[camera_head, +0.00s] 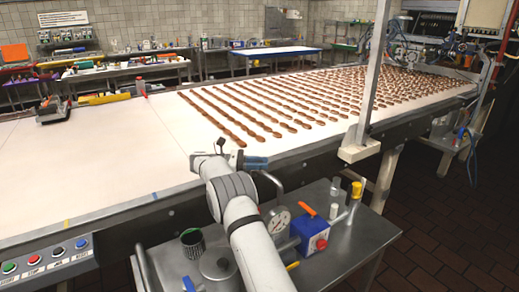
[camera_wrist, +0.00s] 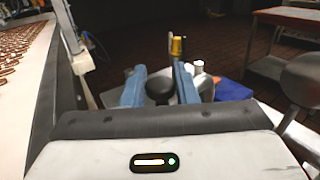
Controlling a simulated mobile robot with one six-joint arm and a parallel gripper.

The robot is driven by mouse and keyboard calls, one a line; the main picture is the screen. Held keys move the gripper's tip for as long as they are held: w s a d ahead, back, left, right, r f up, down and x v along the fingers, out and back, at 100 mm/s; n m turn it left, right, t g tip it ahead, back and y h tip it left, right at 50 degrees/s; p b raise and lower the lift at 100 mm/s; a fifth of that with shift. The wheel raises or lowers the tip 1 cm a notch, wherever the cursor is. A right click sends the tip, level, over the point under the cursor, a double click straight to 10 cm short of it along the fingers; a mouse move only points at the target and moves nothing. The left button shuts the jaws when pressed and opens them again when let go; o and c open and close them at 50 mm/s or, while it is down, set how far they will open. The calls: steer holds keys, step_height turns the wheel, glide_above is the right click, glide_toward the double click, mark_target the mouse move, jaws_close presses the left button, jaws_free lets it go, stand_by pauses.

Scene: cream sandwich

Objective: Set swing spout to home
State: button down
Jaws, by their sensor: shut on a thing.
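My gripper (camera_head: 257,162) is low over the steel side table, by the belt's front edge. In the wrist view, its two blue fingers (camera_wrist: 160,85) are shut on a round black knob (camera_wrist: 159,90). In the head view, a curved grey metal tube (camera_head: 275,184) bends down just right of the fingers; it looks like the swing spout. My arm hides its lower part, and I cannot tell how the knob joins it. No home mark can be made out.
A blue box with a red knob (camera_head: 310,228), a dial gauge (camera_head: 277,220), a yellow-capped post (camera_head: 356,190) and a lidded steel pot (camera_head: 220,268) crowd the side table (camera_head: 345,262). The white belt (camera_head: 100,165) runs behind. A grey upright post (camera_head: 372,80) stands at right.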

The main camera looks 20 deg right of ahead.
steer(key=shift+w+d+r+m+g+p, duration=0.2)
steer(key=shift+r+g+p, duration=0.15)
steer(key=shift+p, duration=1.7)
steer(key=shift+w+d+r+m+g+p, duration=0.1)
steer(key=shift+r+m+g+p, duration=0.15)
steer(key=shift+p, duration=1.75)
steer(key=p, duration=0.4)
steer(key=shift+d+f+m+g+y, duration=0.15)
steer(key=shift+f+m+g+y, duration=0.1)
steer(key=shift+g+y, duration=0.05)
steer(key=c, duration=1.3)
jaws_free()
steer(key=shift+f, duration=0.15)
steer(key=shift+o, duration=0.7)
steer(key=shift+f, duration=0.1)
